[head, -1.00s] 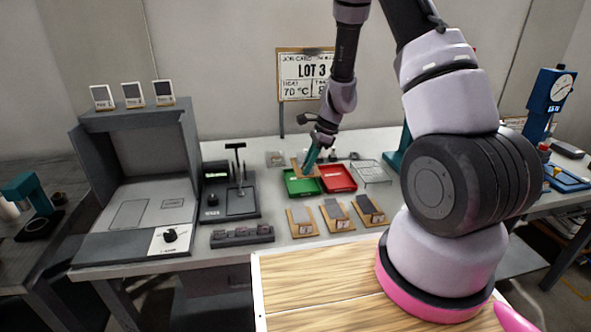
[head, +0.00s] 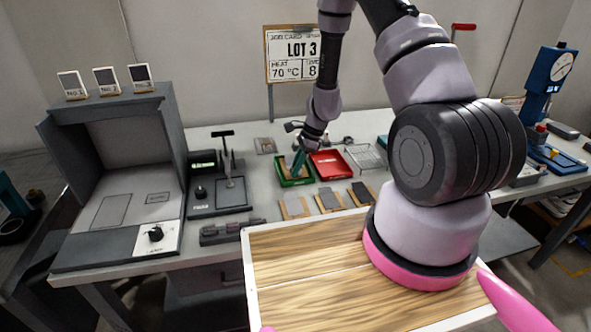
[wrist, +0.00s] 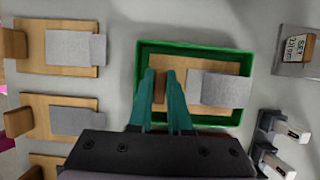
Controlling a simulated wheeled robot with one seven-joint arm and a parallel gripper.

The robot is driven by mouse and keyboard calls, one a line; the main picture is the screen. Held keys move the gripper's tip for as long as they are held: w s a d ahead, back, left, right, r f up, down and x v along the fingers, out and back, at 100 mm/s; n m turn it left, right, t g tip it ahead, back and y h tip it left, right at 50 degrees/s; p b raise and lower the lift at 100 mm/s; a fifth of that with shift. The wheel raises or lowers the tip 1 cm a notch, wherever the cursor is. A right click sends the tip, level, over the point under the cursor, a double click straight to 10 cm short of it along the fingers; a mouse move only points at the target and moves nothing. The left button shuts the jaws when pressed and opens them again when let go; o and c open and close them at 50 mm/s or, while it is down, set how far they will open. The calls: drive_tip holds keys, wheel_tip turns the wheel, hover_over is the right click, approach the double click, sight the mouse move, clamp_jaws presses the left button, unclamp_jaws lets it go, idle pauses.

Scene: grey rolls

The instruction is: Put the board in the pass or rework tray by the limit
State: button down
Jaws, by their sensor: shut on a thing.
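My gripper (head: 298,166) is shut on the wooden block of a board (wrist: 238,66), which carries a grey sheet. The wrist view shows my teal fingers (wrist: 162,88) on either side of that block. The board is within the outline of the green tray (wrist: 190,44), low inside its walls; I cannot tell whether it touches the floor. The green tray also shows in the head view (head: 294,184), with my fingers partly covering it. The red tray (head: 330,163) stands empty just to its right. No pass or rework label is readable.
Several similar boards (head: 330,201) lie in front of the trays. A wire basket (head: 365,157) stands right of the red tray. A tester with a small screen (head: 203,166) is at left. The job card (head: 301,52) reads LOT 3, 70 °C. A grey booth (head: 110,165) stands far left.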

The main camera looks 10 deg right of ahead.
drive_tip(key=shift+f, duration=0.25)
drive_tip(key=shift+f, duration=0.15)
drive_tip(key=c, duration=1.1)
unclamp_jaws()
drive_tip(key=shift+c, duration=0.2)
